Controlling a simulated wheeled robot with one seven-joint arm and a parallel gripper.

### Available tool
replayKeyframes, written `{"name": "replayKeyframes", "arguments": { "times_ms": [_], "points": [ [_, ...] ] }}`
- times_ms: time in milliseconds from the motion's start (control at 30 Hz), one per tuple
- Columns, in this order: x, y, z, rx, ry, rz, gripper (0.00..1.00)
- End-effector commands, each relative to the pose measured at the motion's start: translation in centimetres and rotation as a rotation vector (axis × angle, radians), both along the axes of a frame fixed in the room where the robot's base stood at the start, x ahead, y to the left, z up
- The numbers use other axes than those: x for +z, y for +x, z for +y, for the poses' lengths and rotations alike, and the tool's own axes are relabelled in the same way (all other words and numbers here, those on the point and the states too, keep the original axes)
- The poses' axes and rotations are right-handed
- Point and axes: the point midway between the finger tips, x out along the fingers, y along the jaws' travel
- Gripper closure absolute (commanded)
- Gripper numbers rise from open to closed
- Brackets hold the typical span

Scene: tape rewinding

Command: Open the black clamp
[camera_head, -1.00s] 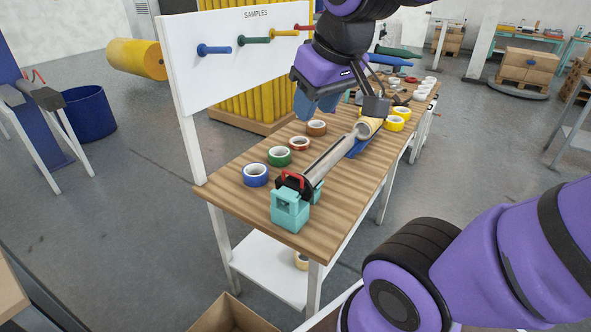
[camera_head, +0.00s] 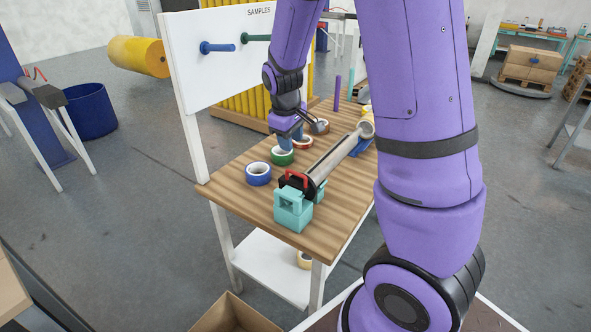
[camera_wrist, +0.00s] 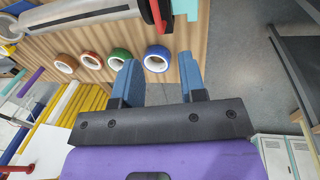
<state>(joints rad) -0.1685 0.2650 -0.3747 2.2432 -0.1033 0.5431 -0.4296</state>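The black clamp (camera_head: 297,186) with its red handle (camera_head: 298,178) sits at the near end of a long silver tube (camera_head: 335,157), above a teal block (camera_head: 293,209). Its dark end and red handle show at the top edge of the wrist view (camera_wrist: 157,14), partly cut off. I cannot tell whether its jaws are open. My gripper (camera_head: 288,140) is over the table, left of and beyond the clamp, above the tape rolls. In the wrist view my gripper (camera_wrist: 158,62) has its two blue fingers apart with nothing between them.
Blue (camera_head: 259,173), green (camera_head: 282,155) and red (camera_head: 302,142) tape rolls lie on the wooden table (camera_head: 235,195) left of the tube. A white sample board (camera_head: 215,75) with pegs stands along the left side. My arm hides the table's right side.

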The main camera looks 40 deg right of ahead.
Motion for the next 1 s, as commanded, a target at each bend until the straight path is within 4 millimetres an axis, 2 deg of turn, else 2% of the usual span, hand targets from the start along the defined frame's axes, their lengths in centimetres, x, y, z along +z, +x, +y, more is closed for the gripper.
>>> {"name": "replayKeyframes", "arguments": {
  "times_ms": [333,800,1000],
  "points": [
    [-3.0,0.7,-0.9,0.016,-0.02,0.02,0.62],
    [-10.2,1.1,-2.2,0.015,-0.018,0.019,0.62],
    [-11.6,1.2,-2.5,0.017,-0.019,0.018,0.62]
  ]
}}
